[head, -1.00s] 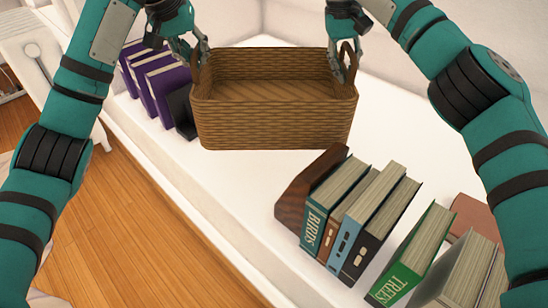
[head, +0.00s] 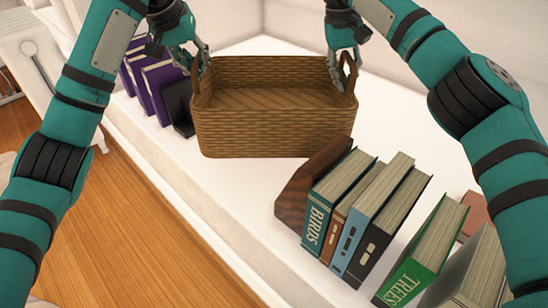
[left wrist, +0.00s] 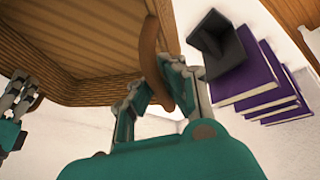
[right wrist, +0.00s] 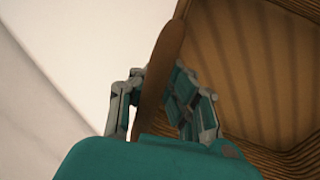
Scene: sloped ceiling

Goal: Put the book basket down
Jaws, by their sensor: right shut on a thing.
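The brown woven book basket (head: 272,132) is upright and empty at the white surface (head: 245,185). I cannot tell whether its base touches the surface. My right gripper (head: 343,58) is shut on the basket's right handle (head: 349,72); in the right wrist view the handle (right wrist: 160,75) stands between the fingers. My left gripper (head: 199,62) is at the left handle (head: 195,75). In the left wrist view its fingers (left wrist: 160,85) lie either side of the handle (left wrist: 158,60), but their grip is unclear. The basket's underside is hidden.
Purple books (head: 158,85) with a black bookend (head: 179,107) stand close left of the basket. A wooden bookend (head: 305,190) and several upright books (head: 365,215) stand in front right, near the basket. A green book (head: 425,255) leans further right. White surface is bare behind the basket's right side.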

